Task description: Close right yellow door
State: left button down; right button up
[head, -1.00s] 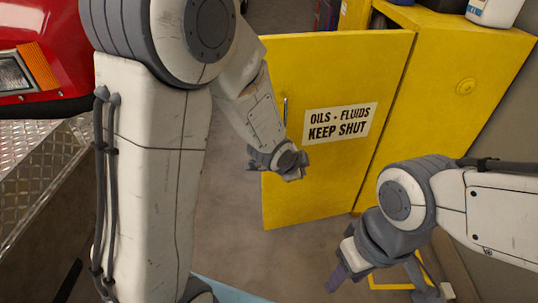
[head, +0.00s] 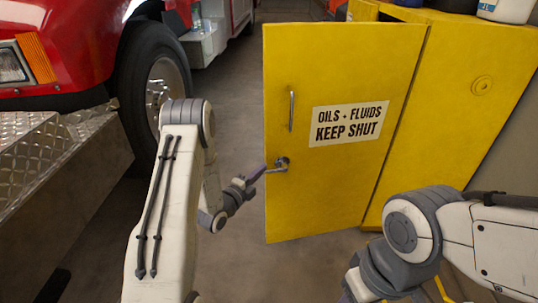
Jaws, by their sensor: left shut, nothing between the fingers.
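The yellow door (head: 335,185) with the sign "OILS + FLUIDS KEEP SHUT" stands open, swung out from the yellow cabinet (head: 455,120). It has a vertical metal handle (head: 291,110) near its left edge. My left gripper (head: 270,169) is shut and empty, with its tip at the lower left part of the door's front face, below the handle. I cannot tell whether it touches the door. My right gripper (head: 362,290) is low at the bottom edge, in front of the cabinet, and its fingers are cut off or hidden.
A red truck (head: 60,50) with a large wheel (head: 160,90) stands at the left. A metal tread-plate step (head: 60,160) is at the lower left. Bottles (head: 507,10) stand on top of the cabinet. Floor is free between the truck and the door.

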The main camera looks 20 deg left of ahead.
aim_at(275, 147)
pick_arm(q)
jog(key=w, duration=0.9)
jog(key=shift+w+a, duration=0.2)
jog(key=shift+w, duration=0.15)
